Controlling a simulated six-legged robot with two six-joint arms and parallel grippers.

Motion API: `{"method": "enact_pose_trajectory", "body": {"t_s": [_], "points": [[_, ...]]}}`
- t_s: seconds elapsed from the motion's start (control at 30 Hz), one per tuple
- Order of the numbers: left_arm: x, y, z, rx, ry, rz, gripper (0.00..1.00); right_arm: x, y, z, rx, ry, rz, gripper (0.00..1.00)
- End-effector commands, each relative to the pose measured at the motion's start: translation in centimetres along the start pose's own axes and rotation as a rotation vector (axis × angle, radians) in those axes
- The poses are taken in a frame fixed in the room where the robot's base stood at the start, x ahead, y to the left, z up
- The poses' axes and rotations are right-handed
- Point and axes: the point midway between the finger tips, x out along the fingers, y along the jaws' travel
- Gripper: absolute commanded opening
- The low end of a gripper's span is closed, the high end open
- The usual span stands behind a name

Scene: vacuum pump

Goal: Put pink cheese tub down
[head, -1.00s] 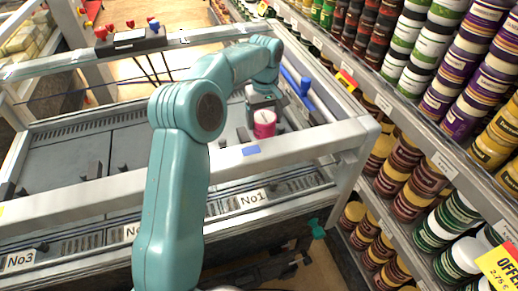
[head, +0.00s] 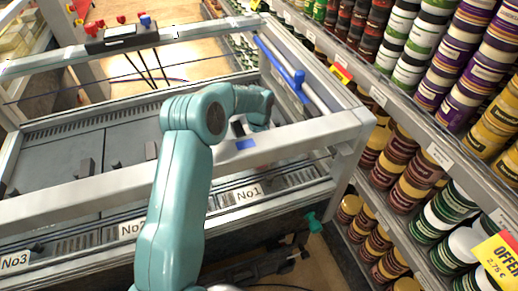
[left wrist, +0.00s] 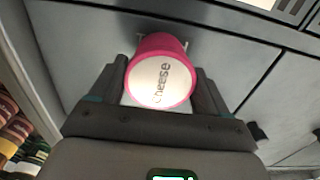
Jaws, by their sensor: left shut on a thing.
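The pink cheese tub (left wrist: 162,72) shows in the left wrist view with its white lid, lettered "cheese", toward the camera. My left gripper (left wrist: 160,92) is shut on it, one dark finger on each side. The tub is over a grey plate surface (left wrist: 75,30); I cannot tell whether it touches it. In the head view my left arm reaches over the front rail (head: 110,192) of the vacuum pump frame, and the tub and fingers are hidden behind the arm and rail. My right gripper is in neither view.
The frame has a grey bed (head: 50,150) with small dark blocks, and labels such as No1 (head: 248,192) along its front. A blue-handled bar (head: 283,68) runs along its right side. Shelves of tubs (head: 430,185) stand close on the right. A control box (head: 122,35) sits on the back rail.

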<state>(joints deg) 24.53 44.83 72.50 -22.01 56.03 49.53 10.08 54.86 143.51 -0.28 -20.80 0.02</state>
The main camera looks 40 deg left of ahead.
Motion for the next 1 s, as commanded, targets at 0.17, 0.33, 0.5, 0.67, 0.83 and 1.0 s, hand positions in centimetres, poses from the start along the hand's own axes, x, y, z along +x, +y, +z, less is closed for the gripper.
{"method": "enact_pose_trajectory", "body": {"t_s": [0.17,0.33,0.5,0.67,0.83,1.0], "points": [[0.2,0.0,0.0,0.000,0.001,0.000,0.35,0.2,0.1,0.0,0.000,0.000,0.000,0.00],[0.3,0.0,0.0,0.000,0.000,0.000,1.00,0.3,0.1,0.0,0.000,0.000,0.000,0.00],[0.3,0.0,0.0,0.000,0.000,-0.001,1.00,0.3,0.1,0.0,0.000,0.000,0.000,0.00],[-0.8,0.0,0.0,0.000,0.002,0.001,1.00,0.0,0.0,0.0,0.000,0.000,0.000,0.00],[-4.4,0.1,-0.1,0.000,0.004,0.002,1.00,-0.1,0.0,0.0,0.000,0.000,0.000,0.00],[-8.4,0.1,-0.1,0.000,0.003,0.003,1.00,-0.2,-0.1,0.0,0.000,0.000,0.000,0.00]]}}
